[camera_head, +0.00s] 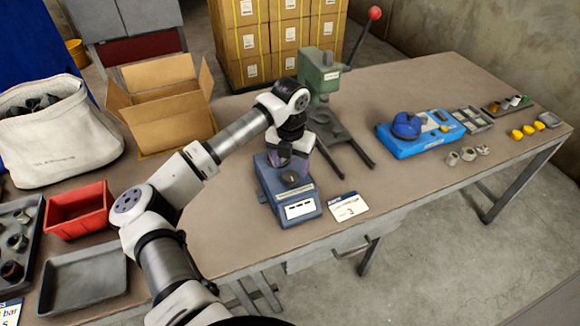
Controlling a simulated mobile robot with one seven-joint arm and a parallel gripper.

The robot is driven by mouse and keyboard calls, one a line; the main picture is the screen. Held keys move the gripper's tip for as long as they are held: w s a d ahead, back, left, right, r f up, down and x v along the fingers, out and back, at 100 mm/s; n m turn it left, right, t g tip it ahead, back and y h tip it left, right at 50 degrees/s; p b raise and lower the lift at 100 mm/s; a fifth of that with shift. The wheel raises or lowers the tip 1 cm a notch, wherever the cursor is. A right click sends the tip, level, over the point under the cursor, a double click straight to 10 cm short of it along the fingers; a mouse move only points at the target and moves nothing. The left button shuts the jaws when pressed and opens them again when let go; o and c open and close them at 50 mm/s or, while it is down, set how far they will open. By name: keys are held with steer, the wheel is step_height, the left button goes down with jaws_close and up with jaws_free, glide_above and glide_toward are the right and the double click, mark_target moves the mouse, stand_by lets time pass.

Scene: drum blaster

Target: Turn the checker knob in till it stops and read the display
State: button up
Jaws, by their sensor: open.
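A blue-grey box (268,192), which looks like the checker, stands near the front edge of the table. Its front panel (299,209) is white with small dark windows; any reading is too small to make out. A dark round part, likely the knob (291,178), shows on top of the box. My gripper (290,167) points down just above this part, its fingers open on either side. I cannot tell whether the fingers touch the knob. The gripper partly hides the back of the box.
A card marked 3 (348,206) lies right of the box. A green press (322,78) with a red-tipped lever stands close behind. A blue device (420,145) and small parts sit further right. A red bin (78,210), grey tray (84,281) and open carton (160,107) are left.

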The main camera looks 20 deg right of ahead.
mark_target(290, 175)
steer(key=shift+f+p, duration=0.35)
steer(key=shift+f, duration=1.45)
steer(key=c, duration=1)
